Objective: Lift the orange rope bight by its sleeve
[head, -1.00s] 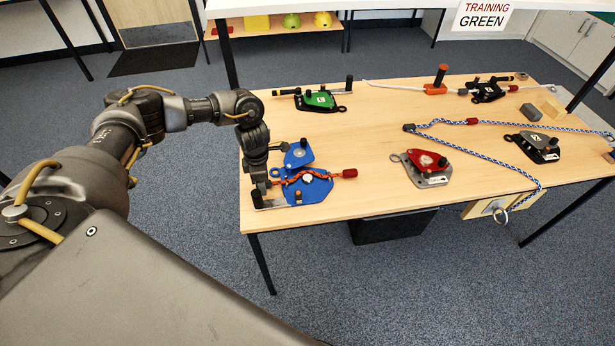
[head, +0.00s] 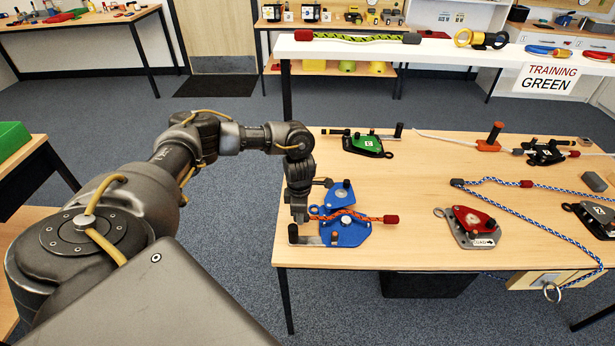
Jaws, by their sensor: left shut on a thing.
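The orange rope (head: 368,217) lies across the blue rope device (head: 345,234) near the table's left front corner. A dark red sleeve (head: 391,219) covers its right end, lying on the table. My left gripper (head: 299,217) points down at the device's left edge. It is shut on the orange rope at the rope's left part. The fingers hide the gripped spot, so I cannot see the sleeve there. The rope looks low, close to the blue plate. My right gripper is not in view.
A green device (head: 364,144) is behind, and a red device (head: 472,227) stands to the right. A blue-white rope (head: 530,222) runs over the table (head: 410,180) and its front edge. A shelf (head: 400,55) with gear spans the back.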

